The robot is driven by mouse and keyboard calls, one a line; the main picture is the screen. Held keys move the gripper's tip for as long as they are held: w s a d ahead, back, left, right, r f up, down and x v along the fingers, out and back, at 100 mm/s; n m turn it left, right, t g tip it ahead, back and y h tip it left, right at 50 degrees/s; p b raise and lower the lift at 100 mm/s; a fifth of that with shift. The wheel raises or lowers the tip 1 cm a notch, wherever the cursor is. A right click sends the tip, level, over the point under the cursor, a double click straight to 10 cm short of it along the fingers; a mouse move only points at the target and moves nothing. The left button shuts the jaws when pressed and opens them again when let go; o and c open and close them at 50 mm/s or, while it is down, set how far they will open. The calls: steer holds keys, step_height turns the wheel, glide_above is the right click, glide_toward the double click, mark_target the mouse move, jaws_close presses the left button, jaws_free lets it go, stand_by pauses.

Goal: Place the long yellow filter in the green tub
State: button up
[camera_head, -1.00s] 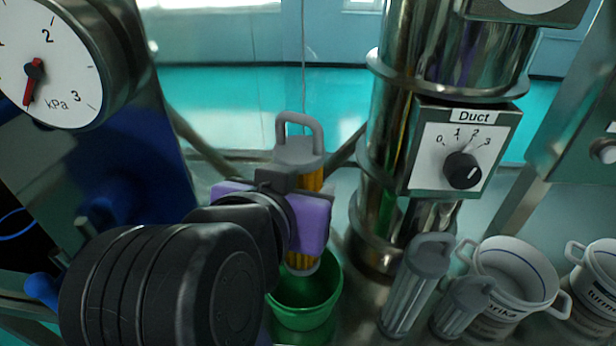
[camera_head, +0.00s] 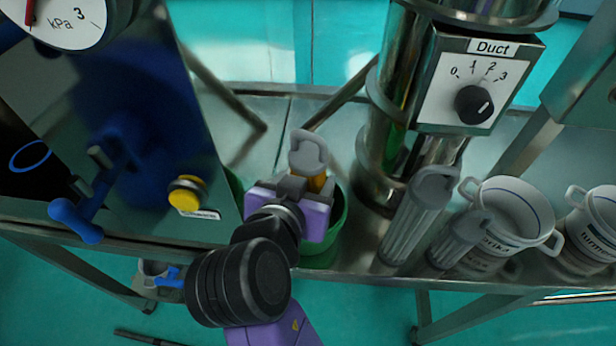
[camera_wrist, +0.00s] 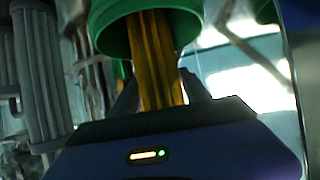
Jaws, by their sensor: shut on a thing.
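The long yellow filter (camera_head: 316,183) has a grey cap with a loop handle on top. My gripper (camera_head: 304,187), with purple sides, is shut on it just below the cap and holds it roughly upright. The green tub (camera_head: 338,228) stands behind and below my gripper, partly hidden by it. In the wrist view, the filter's yellow ribbed body (camera_wrist: 157,62) runs toward the green tub (camera_wrist: 108,28) and overlaps its mouth. The filter's lower end is hidden in the head view, and I cannot tell whether it touches the tub's bottom.
A steel duct column with a dial box (camera_head: 468,80) stands right of the tub. Two grey filters (camera_head: 410,220) and white labelled pots (camera_head: 510,215) are farther right. At left are a blue-faced machine panel, a yellow button (camera_head: 187,194) and a blue-handled lever (camera_head: 78,220).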

steer(key=shift+f, duration=0.15)
steer(key=o, duration=1.5)
steer(key=b+v, duration=0.1)
steer(key=v, duration=1.1)
steer(key=shift+b, duration=0.4)
